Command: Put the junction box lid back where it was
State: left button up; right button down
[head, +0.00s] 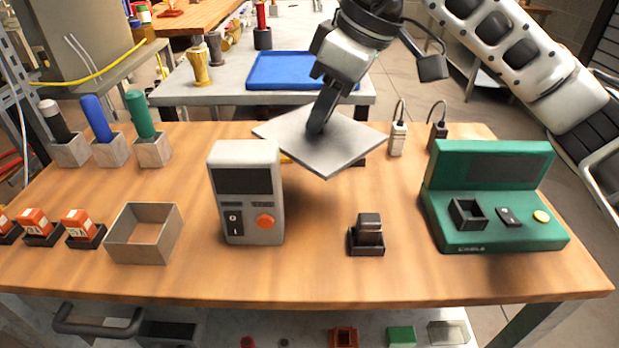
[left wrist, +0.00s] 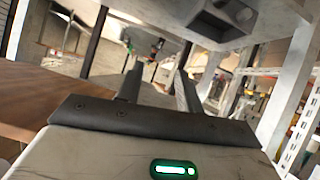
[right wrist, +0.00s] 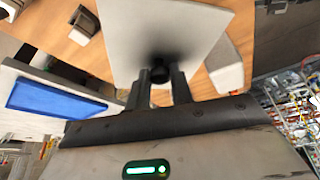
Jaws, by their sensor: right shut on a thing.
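The junction box lid, a light grey square plate (head: 350,145), is held above the back middle of the wooden workbench, tilted. My right gripper (head: 318,128) is shut on it from above. In the right wrist view the fingertips (right wrist: 160,75) close on a dark knob at the middle of the lid (right wrist: 185,25). The lid hides most of what is under it; a bit of yellow and a dark piece show at its edges. No junction box can be made out clearly. My left gripper (left wrist: 158,85) is open and empty in the left wrist view, and out of the head view.
A grey switch box (head: 245,195) with an orange knob stands just in front of the lid. A green console (head: 495,230) is at the right, an open grey box (head: 143,235) at the left. Two small corded blocks (head: 398,138) stand right of the lid. The front bench edge is clear.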

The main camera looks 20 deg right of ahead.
notch_tip(320, 180, down, 11)
jog(key=shift+f, duration=0.1)
dwell(0.3)
jog(key=shift+f+b, duration=0.15)
jog(key=shift+b, duration=0.3)
jog(key=c, duration=1.2)
grip_release()
jog(key=shift+c, duration=0.2)
